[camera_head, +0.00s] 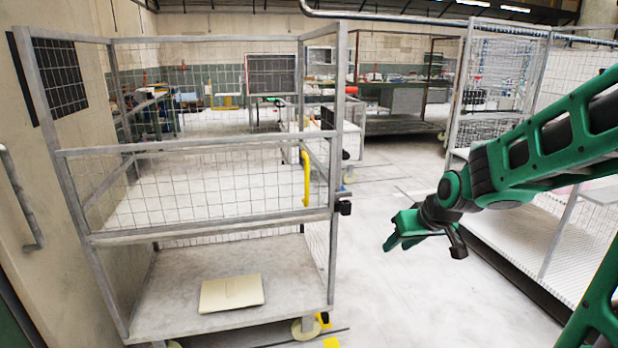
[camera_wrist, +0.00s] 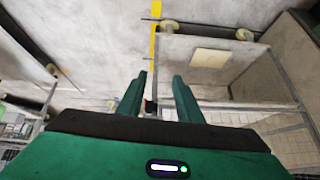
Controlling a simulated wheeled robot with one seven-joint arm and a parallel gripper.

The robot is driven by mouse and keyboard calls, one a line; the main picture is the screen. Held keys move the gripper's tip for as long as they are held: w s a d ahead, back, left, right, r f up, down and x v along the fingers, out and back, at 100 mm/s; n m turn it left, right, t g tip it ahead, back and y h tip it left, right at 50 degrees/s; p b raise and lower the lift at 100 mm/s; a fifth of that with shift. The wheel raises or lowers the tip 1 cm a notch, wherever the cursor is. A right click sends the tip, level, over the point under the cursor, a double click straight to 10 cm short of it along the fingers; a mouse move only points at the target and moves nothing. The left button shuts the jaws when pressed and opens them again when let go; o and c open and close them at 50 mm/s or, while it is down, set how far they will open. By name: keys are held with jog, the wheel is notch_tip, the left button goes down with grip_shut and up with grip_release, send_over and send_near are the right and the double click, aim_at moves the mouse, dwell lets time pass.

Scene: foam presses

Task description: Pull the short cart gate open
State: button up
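The cart (camera_head: 328,262) is a grey metal-framed mesh cart at the left in the head view. Its short gate (camera_head: 200,190) is a mesh panel with grey bars across the front at mid-height and looks shut. A black latch-like block (camera_head: 344,208) sits at the gate's right end, on the corner post. A yellow bar (camera_head: 306,178) stands just left of that post. My gripper (camera_head: 397,228) is right of the block, apart from it and holding nothing. In the wrist view its two fingers (camera_wrist: 160,75) are spread, with the black block (camera_wrist: 149,105) showing beyond the gap.
A cream flat sheet (camera_head: 231,293) lies on the cart's lower deck. A second mesh cart (camera_head: 544,215) stands at the right, close under my arm. Clear floor (camera_head: 400,300) lies between the carts. A wall with a door handle (camera_head: 20,200) is at the far left.

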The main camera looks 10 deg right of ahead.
jog(key=w+a+r+n+t+y, duration=0.1)
jog(key=w+a+t, duration=0.15)
jog(key=w, duration=0.45)
jog(key=w+a+r+n+t+y, duration=0.15)
jog(key=w+a, duration=0.25)
jog(key=w, duration=0.4)
jog(key=t, duration=0.7)
send_near(308, 175)
jog(key=w, duration=0.3)
jog(key=w+a, duration=0.1)
jog(key=w, duration=0.3)
jog(key=w+a, duration=0.1)
jog(key=w, duration=0.3)
jog(key=shift+c, duration=0.6)
